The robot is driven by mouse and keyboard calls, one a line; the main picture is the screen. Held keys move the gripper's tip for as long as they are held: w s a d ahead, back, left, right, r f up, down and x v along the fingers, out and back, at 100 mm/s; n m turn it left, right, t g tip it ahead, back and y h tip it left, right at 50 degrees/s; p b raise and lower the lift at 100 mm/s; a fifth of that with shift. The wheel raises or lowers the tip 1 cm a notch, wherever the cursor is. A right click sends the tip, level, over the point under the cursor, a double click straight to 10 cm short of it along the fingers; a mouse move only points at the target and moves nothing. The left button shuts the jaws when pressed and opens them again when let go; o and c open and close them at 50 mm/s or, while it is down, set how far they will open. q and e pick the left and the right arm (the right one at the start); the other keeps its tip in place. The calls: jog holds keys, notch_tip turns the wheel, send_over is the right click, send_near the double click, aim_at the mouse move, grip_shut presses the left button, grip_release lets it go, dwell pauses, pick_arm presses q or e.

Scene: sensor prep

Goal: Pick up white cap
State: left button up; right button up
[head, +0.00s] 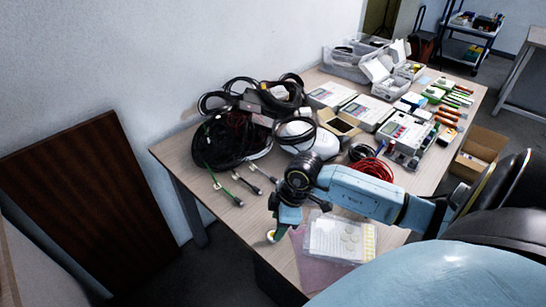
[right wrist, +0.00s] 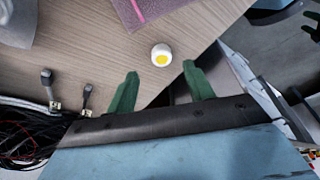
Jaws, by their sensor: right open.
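The white cap (right wrist: 161,54), with a yellow centre, lies on the wooden table just beyond and between my right gripper's two green fingertips (right wrist: 160,73) in the right wrist view. The fingers are apart and nothing is between them. In the head view, the cap (head: 271,236) shows small near the table's front edge, right below my right gripper (head: 279,226), which partly covers that spot. My left gripper is in neither view.
Black cables (head: 228,146) and cable plugs (head: 224,189) lie to the left. Boxes and white devices (head: 405,132) fill the far table. The table edge is close to the cap.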

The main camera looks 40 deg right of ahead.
jog(key=x, duration=0.2)
jog(key=b+x, duration=0.1)
jog(key=x, duration=0.1)
jog(key=shift+s, duration=0.25)
jog(key=shift+f, duration=0.2)
jog(key=c, duration=0.7)
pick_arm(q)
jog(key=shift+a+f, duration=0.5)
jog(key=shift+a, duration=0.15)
pick_arm(e)
jog(key=c, duration=0.3)
